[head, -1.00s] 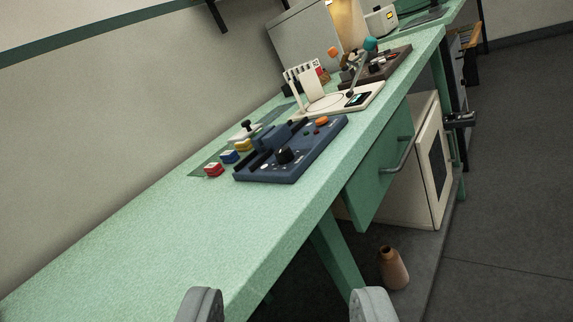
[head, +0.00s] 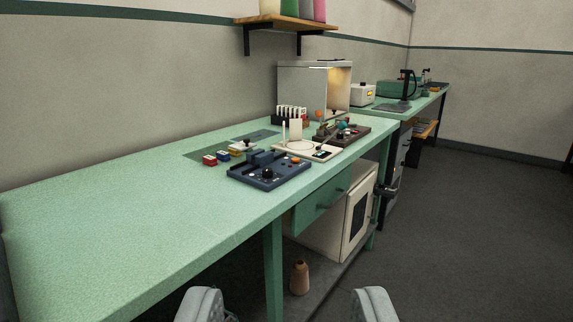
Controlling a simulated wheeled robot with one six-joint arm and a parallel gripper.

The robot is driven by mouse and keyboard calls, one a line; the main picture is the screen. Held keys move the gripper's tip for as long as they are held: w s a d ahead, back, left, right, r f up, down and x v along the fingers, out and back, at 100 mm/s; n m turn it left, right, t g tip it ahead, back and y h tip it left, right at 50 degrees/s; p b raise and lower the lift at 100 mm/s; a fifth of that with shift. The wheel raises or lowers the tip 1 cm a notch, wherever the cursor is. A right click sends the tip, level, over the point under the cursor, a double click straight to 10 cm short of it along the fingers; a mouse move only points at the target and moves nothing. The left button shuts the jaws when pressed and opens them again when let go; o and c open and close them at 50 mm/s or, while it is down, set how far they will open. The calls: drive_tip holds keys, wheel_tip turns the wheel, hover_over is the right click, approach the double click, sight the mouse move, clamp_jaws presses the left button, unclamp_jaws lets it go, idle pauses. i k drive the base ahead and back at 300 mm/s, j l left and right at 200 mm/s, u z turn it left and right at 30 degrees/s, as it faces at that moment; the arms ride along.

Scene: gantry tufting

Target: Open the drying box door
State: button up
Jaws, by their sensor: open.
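A cream box (head: 327,225) stands on the grey shelf under the green bench and looks like the drying box. Its door (head: 345,236), with a dark window (head: 357,212), faces right and looks shut. I cannot make out a handle on it. My gripper (head: 286,303) is open and empty at the bottom edge of the view, well apart from the box and on the near side of it. Only its two grey fingertips show.
A brown bottle (head: 299,278) stands on the low shelf. A blue control panel (head: 268,172) and a lit cabinet (head: 302,88) stand on top. Floor at right is clear.

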sight(359, 201)
drive_tip(key=k+j+u, duration=0.1)
drive_tip(key=k, duration=0.3)
drive_tip(key=k+j+u, duration=0.15)
drive_tip(key=k, duration=0.25)
drive_tip(key=i+l+z, duration=0.1)
drive_tip(key=i+l, duration=0.8)
drive_tip(key=i+l+z, duration=0.1)
drive_tip(key=i+l, duration=0.8)
drive_tip(key=i+l+z, duration=0.1)
drive_tip(key=i+l, duration=0.65)
drive_tip(key=i, duration=0.2)
